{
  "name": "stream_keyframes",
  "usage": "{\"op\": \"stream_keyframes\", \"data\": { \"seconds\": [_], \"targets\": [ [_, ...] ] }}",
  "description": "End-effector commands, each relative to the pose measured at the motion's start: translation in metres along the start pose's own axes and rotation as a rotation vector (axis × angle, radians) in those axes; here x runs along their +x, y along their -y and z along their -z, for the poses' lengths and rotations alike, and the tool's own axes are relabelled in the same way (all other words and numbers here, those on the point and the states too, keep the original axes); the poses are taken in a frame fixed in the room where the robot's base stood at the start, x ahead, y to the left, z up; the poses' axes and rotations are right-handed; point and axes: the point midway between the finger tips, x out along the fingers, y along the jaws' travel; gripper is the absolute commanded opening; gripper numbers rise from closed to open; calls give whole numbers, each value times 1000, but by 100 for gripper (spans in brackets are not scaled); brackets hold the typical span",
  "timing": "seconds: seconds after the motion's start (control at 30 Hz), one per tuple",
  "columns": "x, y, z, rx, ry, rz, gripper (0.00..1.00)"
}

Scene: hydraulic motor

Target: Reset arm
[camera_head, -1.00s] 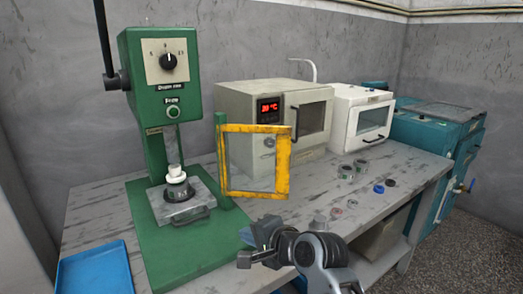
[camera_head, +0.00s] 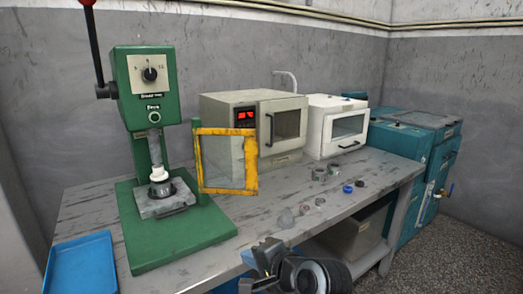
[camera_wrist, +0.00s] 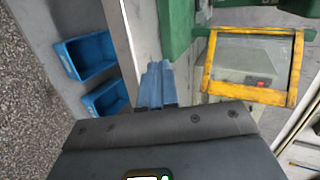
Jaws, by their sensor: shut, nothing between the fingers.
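My gripper (camera_wrist: 158,84) shows in the wrist view with its blue fingers together and nothing between them. In the head view my arm is at the bottom middle, in front of the table's front edge. The gripper's fingertips are hard to make out there. The grey worktable (camera_head: 95,208) stands beyond the arm, and no object touches the gripper in either view.
A green press (camera_head: 142,100) with a yellow-framed guard (camera_head: 254,160) stands on the table. A blue tray (camera_head: 80,268) is at the left. Two ovens (camera_head: 226,110) (camera_head: 322,130) stand behind. Several small parts lie at the right. Blue bins (camera_wrist: 88,55) show below.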

Motion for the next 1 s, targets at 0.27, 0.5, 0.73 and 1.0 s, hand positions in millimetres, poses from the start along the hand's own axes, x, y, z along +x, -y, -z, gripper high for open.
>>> {"op": "stream_keyframes", "data": {
  "seconds": [0.27, 0.5, 0.73, 1.0],
  "targets": [
    [-17, -41, 2, -48, -54, -7, 0],
    [-47, -94, 1, -127, -131, -19, 0],
    [-110, -170, -9, -275, -250, -55, 0],
    [-206, -233, -35, -489, -385, -118, 0]
  ]
}}
